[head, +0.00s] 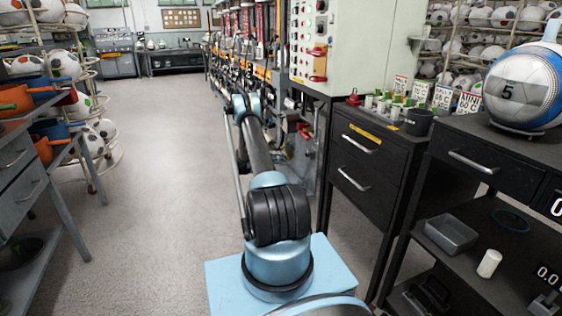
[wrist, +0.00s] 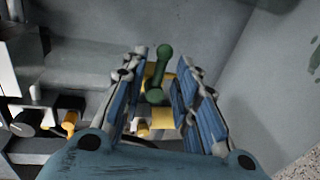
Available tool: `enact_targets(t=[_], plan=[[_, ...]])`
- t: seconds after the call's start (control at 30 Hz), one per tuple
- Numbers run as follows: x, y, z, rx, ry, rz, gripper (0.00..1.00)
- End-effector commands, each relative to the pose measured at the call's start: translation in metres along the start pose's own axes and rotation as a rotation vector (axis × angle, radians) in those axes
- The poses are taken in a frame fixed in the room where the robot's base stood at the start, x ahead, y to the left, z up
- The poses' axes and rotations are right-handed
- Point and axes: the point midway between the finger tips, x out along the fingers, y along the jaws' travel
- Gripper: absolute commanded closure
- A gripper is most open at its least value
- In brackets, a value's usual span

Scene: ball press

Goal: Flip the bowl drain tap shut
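In the wrist view, a green bar-shaped handle with rounded ends (wrist: 160,72) stands between the fingers of my gripper (wrist: 163,62). It looks like the lever of the drain tap. A yellow part (wrist: 163,117) lies behind and below it, partly hidden by the handle. In the head view my arm reaches toward the machine row; my gripper and the tap cannot be made out there.
Grey panels surround the handle in the wrist view, with another yellow part (wrist: 70,122) at lower left. In the head view a black drawer cabinet (head: 366,165) stands right of my arm, and a dark shelf unit (head: 450,205) farther right. Open floor (head: 165,190) lies left.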

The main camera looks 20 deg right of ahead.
Motion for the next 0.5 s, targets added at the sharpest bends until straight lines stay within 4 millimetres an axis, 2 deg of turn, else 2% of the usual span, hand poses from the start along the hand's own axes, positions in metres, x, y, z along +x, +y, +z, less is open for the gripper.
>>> enact_targets(t=[0.33, 0.5], plan=[[-0.002, 0.0, 0.001, 0.0, -0.003, 0.0, 0.7], [-0.02, 0.0, 0.001, 0.0, -0.002, 0.0, 0.7]])
